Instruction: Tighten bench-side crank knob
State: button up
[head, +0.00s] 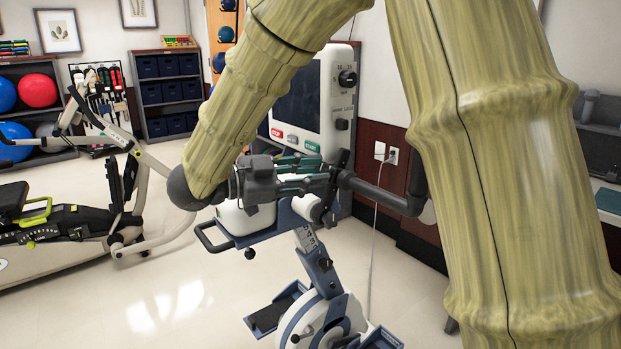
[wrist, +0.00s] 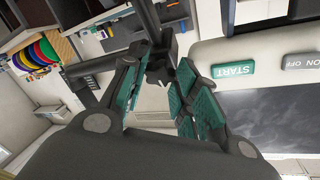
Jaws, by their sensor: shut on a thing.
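My gripper (head: 322,176) reaches in from the left to the dark crank assembly (head: 385,196) in front of the console. Its teal-padded fingers are closed around a small dark piece at the crank. In the wrist view, my gripper (wrist: 163,72) has its fingertips on both sides of this dark knob (wrist: 160,64), where dark bars meet. The fingers hide part of the knob, so its exact shape and how tight it sits cannot be told. The white machine console (head: 335,92) with a dark screen stands just behind.
Black dials (head: 347,79) sit on the console's right side, near the crank. A blue-and-white pedal base (head: 318,315) stands below. Another exercise machine (head: 75,225) is at left. A cord hangs from a wall outlet (head: 386,152). The floor at lower left is clear.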

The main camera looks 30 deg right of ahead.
jog(key=o, duration=1)
jog(key=shift+a, duration=0.15)
jog(key=w+a, duration=0.2)
jog(key=a, duration=0.9)
jog(key=shift+a+r, duration=0.3)
jog(key=shift+r, duration=0.05)
jog(key=shift+f, duration=0.1)
